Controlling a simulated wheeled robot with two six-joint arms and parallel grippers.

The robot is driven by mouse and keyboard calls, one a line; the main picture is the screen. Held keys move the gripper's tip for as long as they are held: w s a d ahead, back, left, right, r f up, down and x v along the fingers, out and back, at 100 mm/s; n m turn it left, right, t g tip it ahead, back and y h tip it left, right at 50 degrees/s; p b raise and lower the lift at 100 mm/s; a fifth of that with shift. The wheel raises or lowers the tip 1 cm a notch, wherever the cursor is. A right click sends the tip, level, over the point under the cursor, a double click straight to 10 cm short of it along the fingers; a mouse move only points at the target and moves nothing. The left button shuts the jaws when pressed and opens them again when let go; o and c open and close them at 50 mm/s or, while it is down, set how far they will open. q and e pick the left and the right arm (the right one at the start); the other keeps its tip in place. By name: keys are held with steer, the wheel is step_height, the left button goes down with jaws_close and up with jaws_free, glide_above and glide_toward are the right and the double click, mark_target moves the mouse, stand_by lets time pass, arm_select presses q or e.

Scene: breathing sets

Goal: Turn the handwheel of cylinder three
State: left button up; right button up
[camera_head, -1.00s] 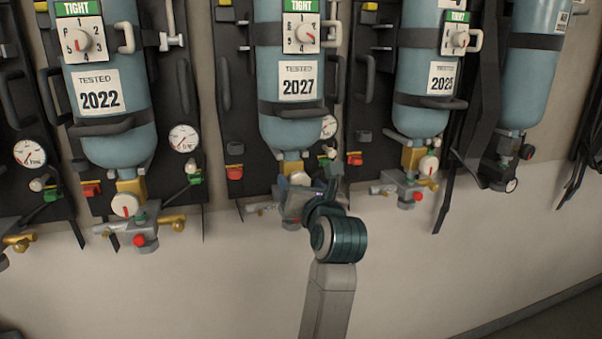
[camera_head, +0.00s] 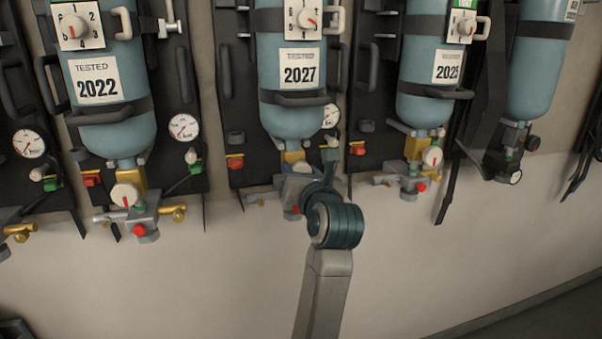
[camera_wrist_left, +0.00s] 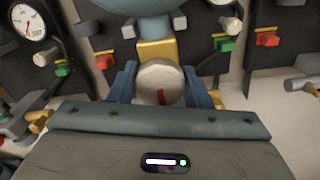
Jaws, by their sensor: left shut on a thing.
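The cylinder marked 2027 (camera_head: 290,112) hangs in the middle of the head view, blue, with a brass neck (camera_head: 295,153) below it. I see no number naming it cylinder three. My left gripper (camera_head: 299,184) is at the valve under this neck and largely hides its handwheel. In the left wrist view, the pale round handwheel (camera_wrist_left: 160,78) with a near-vertical red mark sits between the blue fingers of my left gripper (camera_wrist_left: 163,92). The fingers are shut on its two sides. The wheel's lower edge is hidden by the gripper body. My right gripper is not in view.
Cylinder 2022 (camera_head: 110,115) hangs to the left, with its own handwheel (camera_head: 124,196). Cylinder 2025 (camera_head: 427,95) and another blue cylinder (camera_head: 533,80) hang to the right. A gauge (camera_head: 331,115) sits beside cylinder 2027. The pale wall (camera_head: 200,280) below is clear.

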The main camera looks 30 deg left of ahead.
arm_select(q)
steer(key=shift+f+n+b, duration=0.1)
steer(key=shift+n+b, duration=0.3)
steer(key=shift+b, duration=0.1)
steer(key=n+b, duration=0.4)
steer(key=b, duration=0.1)
steer(key=shift+f, duration=0.15)
steer(key=n+b, duration=0.2)
steer(key=b, duration=0.1)
steer(key=shift+n, duration=0.3)
steer(key=shift+n+b, duration=0.9)
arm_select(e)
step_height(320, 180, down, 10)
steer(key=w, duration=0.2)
arm_select(q)
steer(key=n+b, duration=0.2)
steer(key=shift+s+a+r+b, duration=0.1)
steer(key=shift+r+b, duration=0.1)
steer(key=shift+b, duration=0.1)
steer(key=shift+r+n, duration=0.1)
steer(key=shift+n, duration=0.4)
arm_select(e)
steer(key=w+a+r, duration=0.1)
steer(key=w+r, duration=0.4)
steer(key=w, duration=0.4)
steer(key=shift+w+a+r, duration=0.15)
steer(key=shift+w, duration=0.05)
arm_select(q)
steer(key=o, duration=1)
